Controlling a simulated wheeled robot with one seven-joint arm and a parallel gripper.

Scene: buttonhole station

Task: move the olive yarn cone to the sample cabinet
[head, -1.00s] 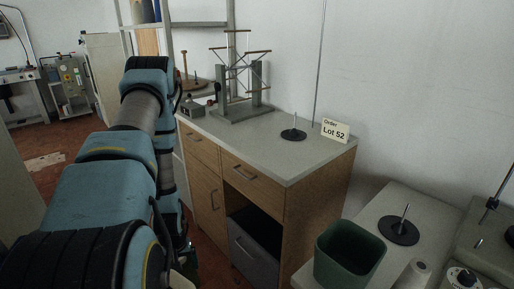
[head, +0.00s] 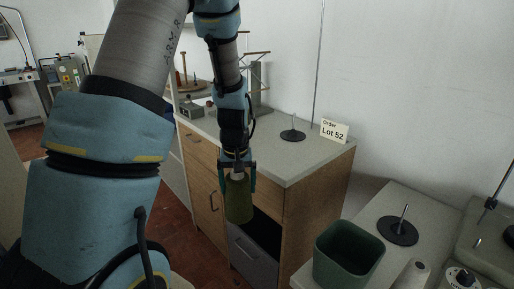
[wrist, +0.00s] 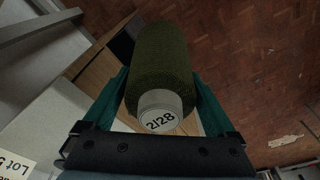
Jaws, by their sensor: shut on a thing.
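The olive yarn cone (head: 239,201) hangs upright in my gripper (head: 238,178), in front of the cabinet's drawers and above the floor. In the wrist view the cone (wrist: 161,62) lies between the two green fingers, and its pale end reads "2/28". My gripper (wrist: 160,112) is shut on it. The wooden cabinet (head: 318,190) has a grey top, a lower grey drawer and an open dark bay. On its top stand a black spindle disc (head: 293,135) and a card (head: 334,131) reading "Order Lot 52". I cannot tell whether this is the sample cabinet.
A yarn winder (head: 262,85), partly hidden by my arm, stands at the back of the cabinet top. A green bin (head: 348,254) and another spindle disc (head: 398,230) stand on the lower bench at right. The cabinet top around the front spindle is clear.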

